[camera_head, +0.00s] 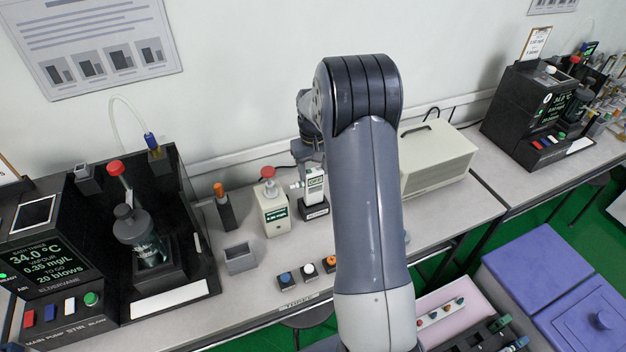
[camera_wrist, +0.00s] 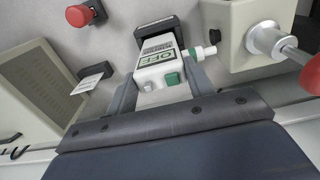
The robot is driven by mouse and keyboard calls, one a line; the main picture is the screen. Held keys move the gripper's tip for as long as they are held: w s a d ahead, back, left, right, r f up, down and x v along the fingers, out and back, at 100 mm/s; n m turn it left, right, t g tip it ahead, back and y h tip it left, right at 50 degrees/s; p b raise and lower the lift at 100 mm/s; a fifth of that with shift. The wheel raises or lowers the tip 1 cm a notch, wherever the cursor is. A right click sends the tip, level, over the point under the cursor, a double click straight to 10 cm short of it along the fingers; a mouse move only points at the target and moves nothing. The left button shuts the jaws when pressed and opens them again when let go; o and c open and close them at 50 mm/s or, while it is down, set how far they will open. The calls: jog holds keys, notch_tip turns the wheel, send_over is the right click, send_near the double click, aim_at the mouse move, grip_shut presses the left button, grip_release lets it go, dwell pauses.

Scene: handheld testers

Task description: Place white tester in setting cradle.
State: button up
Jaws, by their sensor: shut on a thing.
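The white tester (camera_head: 315,185) has a small display, and its white side nozzle points left in the head view. In the wrist view the tester (camera_wrist: 158,68) shows a green-lit display, a green button and the nozzle at its right. My gripper (camera_wrist: 163,82) is shut on the tester, one finger on each side; in the head view my arm partly hides the gripper (camera_head: 312,166). The black cradle (camera_head: 315,210) is directly below the tester, which looks upright. In the wrist view the cradle (camera_wrist: 150,30) adjoins the tester's far end; I cannot tell whether the tester is seated.
A beige unit with a red knob (camera_head: 272,212) stands close left of the cradle. An orange-topped black holder (camera_head: 223,208) and an open grey box (camera_head: 240,258) are farther left. A large beige vented box (camera_head: 436,160) is at right. A red button (camera_wrist: 84,14) shows in the wrist view.

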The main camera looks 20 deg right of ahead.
aim_at(314, 180)
jog(key=shift+f+p, duration=0.3)
jog(key=shift+f, duration=1.65)
jog(key=shift+f, duration=0.2)
jog(key=o, duration=1.3)
jog(key=shift+o, duration=0.2)
jog(key=shift+r, duration=0.1)
notch_tip(314, 180, up, 12)
jog(key=shift+r+b, duration=0.15)
jog(key=shift+b, duration=0.5)
